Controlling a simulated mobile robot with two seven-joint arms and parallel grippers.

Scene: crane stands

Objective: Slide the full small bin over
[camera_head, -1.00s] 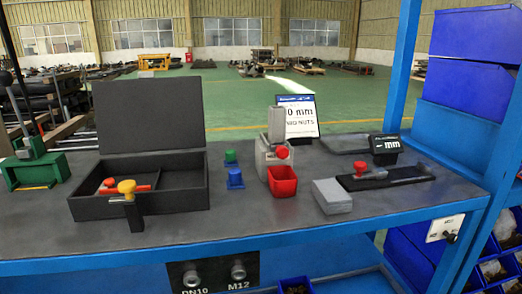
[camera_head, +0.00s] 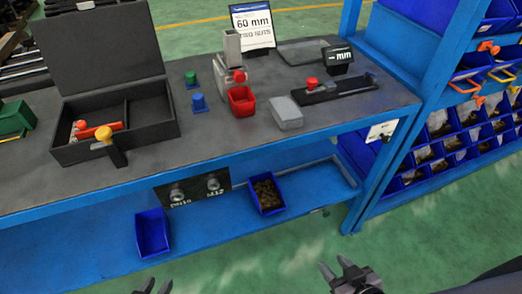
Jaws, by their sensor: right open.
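A small blue bin filled with brown parts (camera_head: 281,207) sits on the blue lower shelf, near its front edge, below the bench. A second small blue bin (camera_head: 152,233) stands to its left on the same shelf and looks empty. My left gripper (camera_head: 153,287) shows only its tips at the bottom edge; whether it is open or shut does not show. My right gripper (camera_head: 336,268) is open and empty at the bottom, in front of the shelf and to the right of the full bin. Both grippers are apart from the bins.
The bench top (camera_head: 230,140) overhangs the shelf. A rack of blue bins (camera_head: 440,150) stands at right.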

